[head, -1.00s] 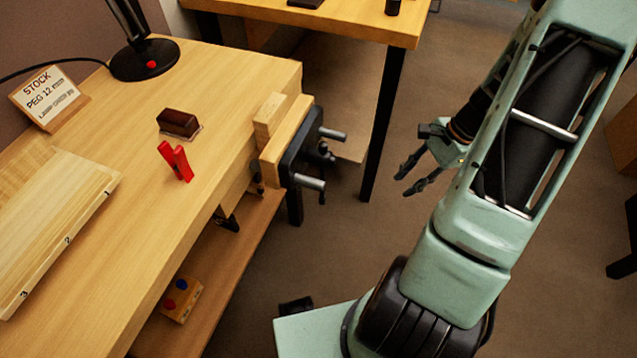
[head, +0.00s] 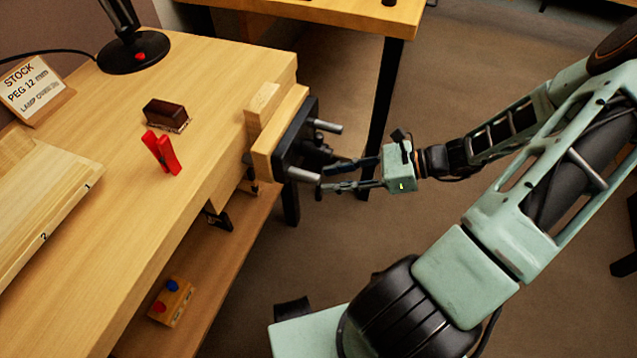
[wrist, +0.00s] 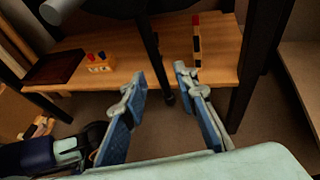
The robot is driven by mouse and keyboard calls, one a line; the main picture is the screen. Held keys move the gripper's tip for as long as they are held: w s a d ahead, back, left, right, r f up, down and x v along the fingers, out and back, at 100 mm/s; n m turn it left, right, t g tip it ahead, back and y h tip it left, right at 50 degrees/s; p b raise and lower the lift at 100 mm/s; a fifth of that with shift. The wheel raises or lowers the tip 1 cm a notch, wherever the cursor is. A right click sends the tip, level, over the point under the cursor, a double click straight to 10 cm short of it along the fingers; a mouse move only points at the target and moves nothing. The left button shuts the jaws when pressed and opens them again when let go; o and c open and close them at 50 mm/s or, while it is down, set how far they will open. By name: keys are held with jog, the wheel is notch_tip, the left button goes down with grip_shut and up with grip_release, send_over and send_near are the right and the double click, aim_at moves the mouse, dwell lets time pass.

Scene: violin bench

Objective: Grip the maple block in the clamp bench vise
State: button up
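The bench vise (head: 296,137) is at the bench's right edge in the head view, with a pale wooden front jaw (head: 281,132), a dark body and grey bars sticking out to the right. A pale wooden block (head: 262,103) stands behind the front jaw; I cannot tell whether it is the maple block or the rear jaw, or whether a gap separates them. My gripper (head: 323,178) is open and empty, just right of the vise, pointing left close to the lower grey bar.
A red clamp-like piece (head: 162,153), a dark brown block (head: 165,114), a lamp (head: 134,52) and a stock sign (head: 35,88) stand on the bench. A box with red and blue knobs (head: 171,301) sits on the lower shelf. Open floor lies right of the bench.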

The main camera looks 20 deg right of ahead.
aim_at(319, 197)
jog(key=shift+b+x, duration=0.45)
jog(key=shift+x, duration=1.7)
jog(key=shift+c, duration=0.4)
grip_shut()
